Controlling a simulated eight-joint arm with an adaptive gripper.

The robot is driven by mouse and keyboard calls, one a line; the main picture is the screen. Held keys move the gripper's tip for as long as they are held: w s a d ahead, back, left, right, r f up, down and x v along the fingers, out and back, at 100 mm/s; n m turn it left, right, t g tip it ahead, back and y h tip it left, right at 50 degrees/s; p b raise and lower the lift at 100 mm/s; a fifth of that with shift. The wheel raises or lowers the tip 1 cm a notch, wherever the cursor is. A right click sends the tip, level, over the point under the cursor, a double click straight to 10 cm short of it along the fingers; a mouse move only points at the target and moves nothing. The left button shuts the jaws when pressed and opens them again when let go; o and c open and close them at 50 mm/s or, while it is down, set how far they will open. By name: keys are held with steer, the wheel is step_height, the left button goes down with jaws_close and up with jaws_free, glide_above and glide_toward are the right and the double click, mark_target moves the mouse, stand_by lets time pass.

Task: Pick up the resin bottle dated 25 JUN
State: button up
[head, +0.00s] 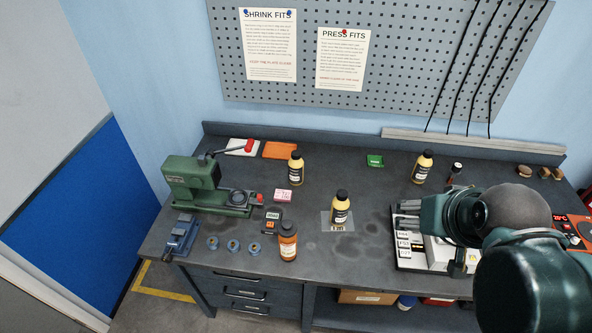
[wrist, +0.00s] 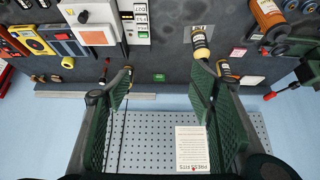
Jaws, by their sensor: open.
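Three pale yellow bottles with black caps and dark labels stand upright on the bench: one at back left (head: 295,168), one in the middle (head: 340,210) on a small clear mat (head: 326,222), and one at back right (head: 421,168). An amber bottle (head: 287,243) stands at front left. The label dates are too small to read, so I cannot tell which is 25 JUN. In the wrist view the middle bottle (wrist: 201,47) shows beyond my right-hand finger; the fingers partly cover the two back bottles. My gripper (wrist: 162,80) is open and empty, above the bench.
A green press (head: 195,185), a blue vise (head: 181,236) and small blue rings (head: 233,246) occupy the left. A white device (head: 437,250) and an orange meter (head: 572,230) lie near my arm. A green packet (head: 375,161) lies at the back; bench around it is clear.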

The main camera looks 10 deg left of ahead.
steer(key=w+a+r+n+g, duration=0.2)
steer(key=w+a+r, duration=0.4)
steer(key=w+r, duration=0.65)
steer(key=n+g+b, duration=0.2)
steer(key=n+g, duration=0.3)
glide_above(296, 161)
steer(key=w, duration=0.2)
step_height(296, 161, down, 8)
step_height(296, 161, down, 30)
steer(key=shift+f, duration=0.1)
steer(key=shift+f, duration=1.3)
